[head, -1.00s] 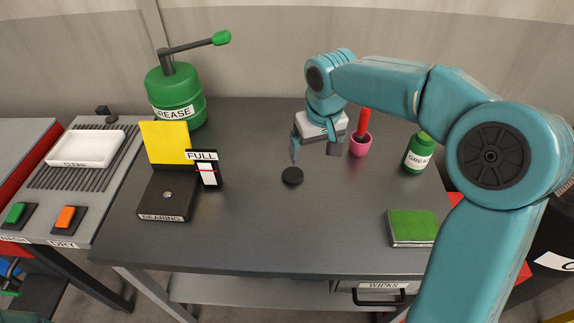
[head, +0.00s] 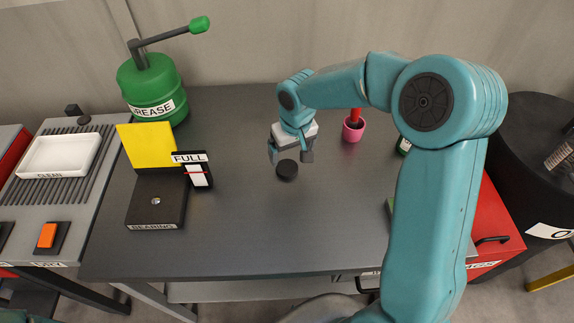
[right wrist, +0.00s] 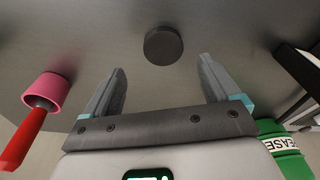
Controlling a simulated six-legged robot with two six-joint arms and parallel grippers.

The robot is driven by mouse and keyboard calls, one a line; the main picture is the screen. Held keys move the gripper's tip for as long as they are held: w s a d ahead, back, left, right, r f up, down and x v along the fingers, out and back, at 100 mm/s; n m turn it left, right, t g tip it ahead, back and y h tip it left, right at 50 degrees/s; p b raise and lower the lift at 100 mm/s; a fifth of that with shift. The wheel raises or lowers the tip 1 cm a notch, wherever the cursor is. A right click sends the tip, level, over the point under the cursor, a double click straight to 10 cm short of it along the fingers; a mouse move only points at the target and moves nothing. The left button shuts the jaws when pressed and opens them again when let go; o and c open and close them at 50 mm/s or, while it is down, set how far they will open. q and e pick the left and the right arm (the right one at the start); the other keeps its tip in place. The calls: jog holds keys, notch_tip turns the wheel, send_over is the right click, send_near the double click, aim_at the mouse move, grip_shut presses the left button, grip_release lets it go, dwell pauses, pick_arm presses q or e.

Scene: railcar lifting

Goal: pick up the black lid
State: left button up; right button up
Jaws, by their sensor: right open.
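The black lid (head: 287,170) is a small dark round disc lying flat on the grey table. My right gripper (head: 291,158) is open and empty, just behind the lid and a little above the table. In the right wrist view the lid (right wrist: 163,45) lies beyond the fingertips of the open gripper (right wrist: 160,75), roughly centred between them and not touched by either. My left gripper does not show in these frames.
A pink cup (head: 353,130) with a red handle stands right of the gripper. A black bearing block with yellow plate (head: 145,146) and FULL gauge (head: 198,172) stand left. A green grease can (head: 150,88) is behind them. The table front (head: 250,235) is clear.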

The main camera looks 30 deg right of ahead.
aim_at(287, 167)
jog(key=shift+w+a+f, duration=0.15)
jog(key=shift+f, duration=0.25)
jog(key=shift+w+a+f, duration=0.1)
jog(key=shift+w+f, duration=0.05)
jog(key=shift+f, duration=0.2)
jog(key=f, duration=0.1)
jog(key=f+p, duration=0.1)
jog(key=f, duration=0.2)
jog(key=shift+w+d+f, duration=0.1)
jog(key=shift+w+f, duration=0.15)
jog(key=shift+f, duration=0.05)
jog(key=shift+w+f, duration=0.1)
jog(key=shift+f, duration=0.15)
jog(key=c, duration=1.1)
